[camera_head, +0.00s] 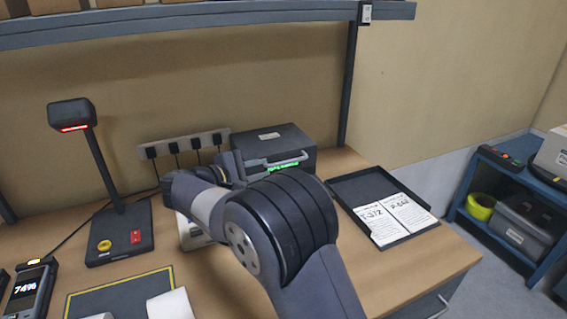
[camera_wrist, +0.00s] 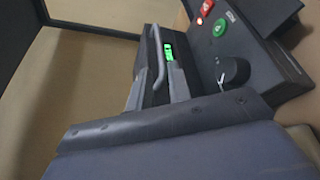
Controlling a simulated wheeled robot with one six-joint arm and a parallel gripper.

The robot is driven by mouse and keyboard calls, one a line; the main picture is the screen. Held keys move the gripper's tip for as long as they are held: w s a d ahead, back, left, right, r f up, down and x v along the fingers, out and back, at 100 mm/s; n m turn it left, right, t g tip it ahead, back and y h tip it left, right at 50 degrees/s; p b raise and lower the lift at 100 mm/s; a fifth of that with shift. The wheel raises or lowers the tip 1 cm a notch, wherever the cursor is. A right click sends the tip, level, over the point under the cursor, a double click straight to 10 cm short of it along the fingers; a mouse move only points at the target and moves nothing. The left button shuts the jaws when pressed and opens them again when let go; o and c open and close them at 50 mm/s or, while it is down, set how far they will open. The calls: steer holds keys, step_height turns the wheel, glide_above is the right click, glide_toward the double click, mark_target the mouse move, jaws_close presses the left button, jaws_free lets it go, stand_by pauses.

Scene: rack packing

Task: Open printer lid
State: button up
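The printer (camera_head: 284,136) is a dark grey box at the back of the desk, with a light handle bar and a green lit display on its front. Its lid looks closed in the head view. In the wrist view the handle (camera_wrist: 157,58) and the green display (camera_wrist: 168,52) show close up, left of a dark panel with a red button, a green button and a black knob (camera_wrist: 236,71). My arm hides the printer's lower left part in the head view.
A black tray (camera_head: 403,242) with two printed sheets lies right of the printer. A scanner on a stand (camera_head: 118,227) and a power strip (camera_head: 184,147) are to the left. A shelf (camera_head: 200,24) hangs above. A blue side rack (camera_head: 487,157) stands at the right.

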mark_target(278, 164)
steer(key=x, duration=0.8)
steer(key=shift+p, duration=0.4)
jaws_close()
